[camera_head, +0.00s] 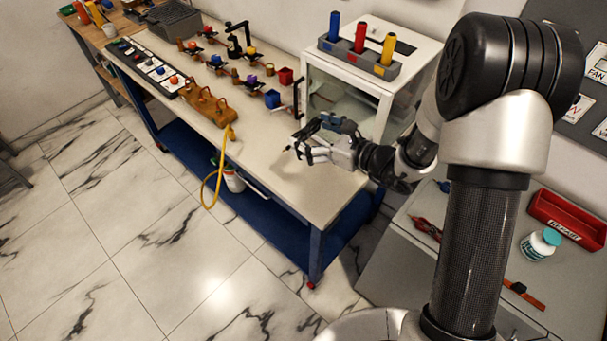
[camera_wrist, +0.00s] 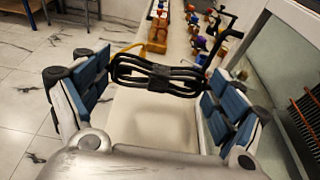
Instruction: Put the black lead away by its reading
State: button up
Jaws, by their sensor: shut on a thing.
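The black lead (camera_wrist: 158,78) is a coiled bundle bound in the middle. In the wrist view it spans the gap between the blue finger pads of my gripper (camera_wrist: 160,90). My gripper is shut on it and holds it over the pale bench top (camera_head: 310,188). In the head view my gripper (camera_head: 312,148) is above the right part of the bench, in front of the white cabinet, and the lead is hard to make out. No reading for the lead can be made out. A red tray marked REPAIR (camera_head: 568,216) stands on the grey surface at the right.
The white cabinet (camera_head: 388,87) carries blue, red and yellow tubes. A wooden block (camera_head: 207,105) with a hanging yellow hose (camera_head: 207,190) and several small coloured fittings stand further along the bench. A white bottle (camera_head: 540,245) is near the red tray. The near bench top is clear.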

aim_at(311, 186)
notch_tip(311, 186, down, 20)
jog(key=b, duration=0.6)
jog(key=shift+w+r, duration=0.1)
jog(key=shift+r, duration=0.1)
jog(key=o, duration=0.7)
jog(key=shift+f, duration=0.25)
jog(key=shift+o, duration=1.3)
jog(key=shift+r, duration=0.1)
